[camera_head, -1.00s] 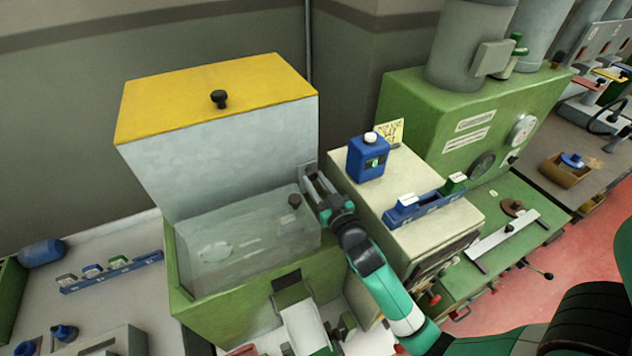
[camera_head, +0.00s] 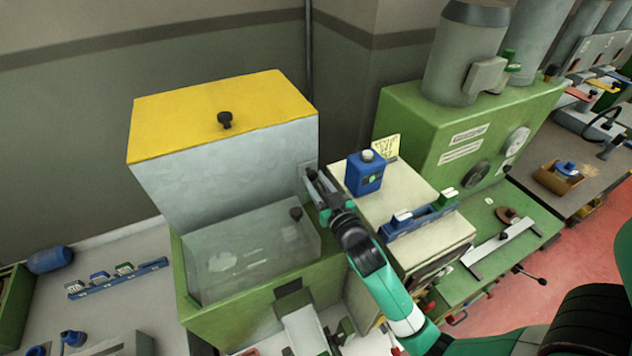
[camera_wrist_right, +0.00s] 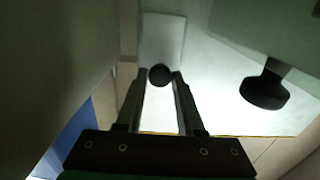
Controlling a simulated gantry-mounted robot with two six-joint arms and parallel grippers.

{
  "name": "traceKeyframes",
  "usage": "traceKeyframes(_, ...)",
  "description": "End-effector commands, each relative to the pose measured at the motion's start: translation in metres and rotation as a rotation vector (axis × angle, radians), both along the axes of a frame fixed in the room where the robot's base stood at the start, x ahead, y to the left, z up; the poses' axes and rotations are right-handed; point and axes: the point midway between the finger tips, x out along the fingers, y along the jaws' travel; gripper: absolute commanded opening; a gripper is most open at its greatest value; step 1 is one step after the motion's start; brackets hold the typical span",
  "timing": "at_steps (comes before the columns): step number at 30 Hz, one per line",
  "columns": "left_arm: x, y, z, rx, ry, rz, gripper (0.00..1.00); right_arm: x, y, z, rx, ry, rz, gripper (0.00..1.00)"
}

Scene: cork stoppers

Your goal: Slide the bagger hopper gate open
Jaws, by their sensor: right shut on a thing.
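The bagger hopper has a yellow lid (camera_head: 180,125), a grey body (camera_head: 225,165) and a clear front window (camera_head: 235,262) over a green base. At its right side is a small grey plate with a dark round knob (camera_head: 310,173). My right gripper (camera_head: 315,182) is at this knob, beside the hopper's right edge. In the right wrist view, the fingers (camera_wrist_right: 160,85) are shut on the dark knob (camera_wrist_right: 160,74), in front of a pale plate (camera_wrist_right: 164,35). The plate's slide position is not clear. My left gripper is not in view.
A beige cabinet right of the hopper carries a blue bottle (camera_head: 366,173) and a blue rack (camera_head: 420,220), close to my right arm.

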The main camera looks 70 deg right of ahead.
Motion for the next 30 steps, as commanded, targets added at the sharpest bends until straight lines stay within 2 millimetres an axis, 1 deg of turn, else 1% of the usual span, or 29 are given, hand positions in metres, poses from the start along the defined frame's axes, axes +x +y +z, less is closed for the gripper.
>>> traceKeyframes(1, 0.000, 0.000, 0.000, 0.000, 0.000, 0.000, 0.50, 0.000, 0.000, 0.008, -0.013, -0.017, 0.002, 0.42)
traceKeyframes(5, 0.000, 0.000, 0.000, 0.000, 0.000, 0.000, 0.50, 0.000, 0.000, 0.007, -0.011, -0.014, 0.002, 0.66)
traceKeyframes(6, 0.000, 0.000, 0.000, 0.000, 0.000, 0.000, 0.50, 0.000, 0.000, 0.006, -0.010, -0.013, 0.002, 0.67)
traceKeyframes(14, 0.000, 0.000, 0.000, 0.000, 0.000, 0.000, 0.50, 0.000, 0.001, 0.004, -0.007, -0.008, 0.002, 0.67)
traceKeyframes(17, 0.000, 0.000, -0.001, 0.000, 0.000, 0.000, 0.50, -0.006, 0.006, 0.003, -0.006, -0.008, 0.002, 0.67)
traceKeyframes(20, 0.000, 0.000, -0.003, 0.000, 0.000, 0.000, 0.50, -0.019, 0.017, 0.002, -0.007, -0.008, 0.004, 0.67)
traceKeyframes(27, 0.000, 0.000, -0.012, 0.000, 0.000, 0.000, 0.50, -0.063, 0.055, 0.001, -0.007, -0.008, 0.005, 0.67)
traceKeyframes(30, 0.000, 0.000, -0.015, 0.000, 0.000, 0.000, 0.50, -0.076, 0.066, 0.001, -0.007, -0.008, 0.005, 0.67)
